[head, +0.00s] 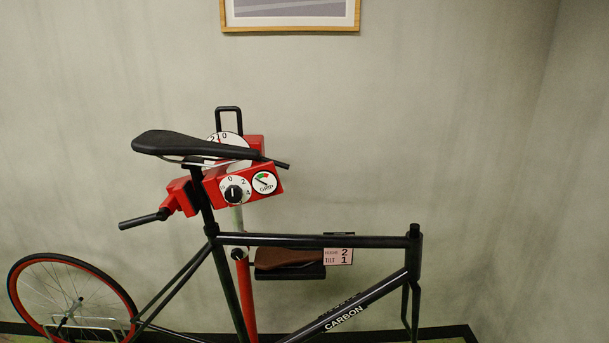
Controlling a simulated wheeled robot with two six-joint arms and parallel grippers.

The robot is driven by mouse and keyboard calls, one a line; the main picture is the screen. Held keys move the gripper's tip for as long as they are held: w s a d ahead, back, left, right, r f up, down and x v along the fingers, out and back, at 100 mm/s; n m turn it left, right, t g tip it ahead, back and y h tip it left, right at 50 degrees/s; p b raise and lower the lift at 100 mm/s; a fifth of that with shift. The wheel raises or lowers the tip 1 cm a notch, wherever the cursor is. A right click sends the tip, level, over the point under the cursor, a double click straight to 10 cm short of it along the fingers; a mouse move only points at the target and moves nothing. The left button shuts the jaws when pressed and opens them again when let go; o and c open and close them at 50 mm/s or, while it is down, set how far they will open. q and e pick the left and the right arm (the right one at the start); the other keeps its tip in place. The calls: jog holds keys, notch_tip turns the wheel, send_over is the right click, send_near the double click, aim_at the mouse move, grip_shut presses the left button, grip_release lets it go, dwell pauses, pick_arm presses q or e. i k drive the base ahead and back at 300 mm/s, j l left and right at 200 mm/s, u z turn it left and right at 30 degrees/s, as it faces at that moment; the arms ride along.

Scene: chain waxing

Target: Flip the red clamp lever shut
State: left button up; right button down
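A red clamp head (277,180) on a red stand post (246,290) is at the bike's seat post (206,205). Its front has a dial with a black knob (233,193) and a GRIP gauge (264,182). A red jaw block (181,196) sits left of the seat post, and a black rod handle (140,220) sticks out from it to the lower left. No clearly red lever can be made out; I cannot tell whether this handle is the clamp lever. Neither of my grippers is in view.
The black saddle (180,144) hides part of the clamp and a larger dial behind it. The dark bike frame (330,242) extends right, and the red-rimmed rear wheel (22,290) is lower left. A dark tray (300,272) and number card (338,256) sit behind the top tube.

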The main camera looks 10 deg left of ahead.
aim_at(162, 214)
jog(key=u, duration=1.35)
